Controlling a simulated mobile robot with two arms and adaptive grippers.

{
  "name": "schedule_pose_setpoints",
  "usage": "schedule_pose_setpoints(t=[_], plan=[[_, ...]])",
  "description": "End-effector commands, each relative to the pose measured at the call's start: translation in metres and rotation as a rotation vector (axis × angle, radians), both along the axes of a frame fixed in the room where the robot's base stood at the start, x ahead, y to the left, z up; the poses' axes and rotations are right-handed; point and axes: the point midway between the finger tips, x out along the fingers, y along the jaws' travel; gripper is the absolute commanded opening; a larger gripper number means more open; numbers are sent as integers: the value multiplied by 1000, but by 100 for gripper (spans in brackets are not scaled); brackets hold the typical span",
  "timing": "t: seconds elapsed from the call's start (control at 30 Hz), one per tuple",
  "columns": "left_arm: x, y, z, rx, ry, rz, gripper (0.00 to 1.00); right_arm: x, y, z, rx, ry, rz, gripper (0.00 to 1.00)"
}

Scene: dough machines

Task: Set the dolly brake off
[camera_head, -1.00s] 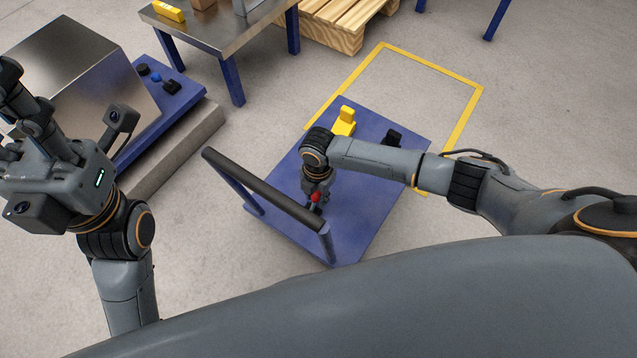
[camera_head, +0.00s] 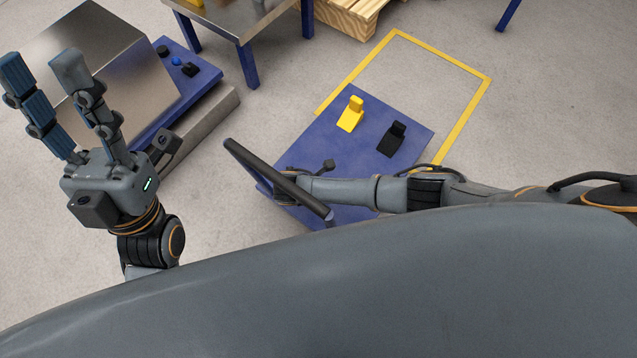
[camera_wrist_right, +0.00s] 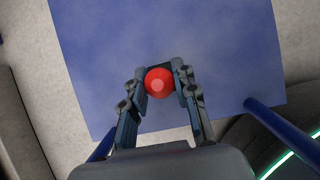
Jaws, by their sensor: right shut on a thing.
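The dolly has a blue deck (camera_head: 330,135) and a dark push handle (camera_head: 270,178) at its near left side. A red ball knob (camera_wrist_right: 158,83) shows in the right wrist view against the blue deck. My right gripper (camera_wrist_right: 159,76) is shut on this knob, one finger on each side. In the head view the right fingers and the knob are hidden by my arm and the handle. My left gripper (camera_head: 40,64) is open and empty, fingers up and apart, left of the dolly and well clear of it.
A yellow block (camera_head: 350,114) and a black block (camera_head: 392,139) stand on the deck. A yellow floor outline (camera_head: 440,60) lies behind the dolly. A steel machine (camera_head: 110,65) stands at the left, a metal table (camera_head: 235,20) and wooden pallet (camera_head: 348,14) at the back.

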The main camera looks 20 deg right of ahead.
Motion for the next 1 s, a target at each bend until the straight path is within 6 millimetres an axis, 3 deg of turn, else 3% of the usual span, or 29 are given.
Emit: schedule_pose_setpoints(t=[0.37,0.4,0.5,1.0], plan=[[1,0,-1,2,7,1,40,0,-2,-1,-7,-2,2,0],[1,0,-1,2,7,1,40,0,-2,-1,-7,-2,2,36],[1,0,-1,3,5,1,40,0,-1,-1,-7,-1,2,52],[1,0,-1,2,6,0,40,0,0,0,-4,-2,2,52]])
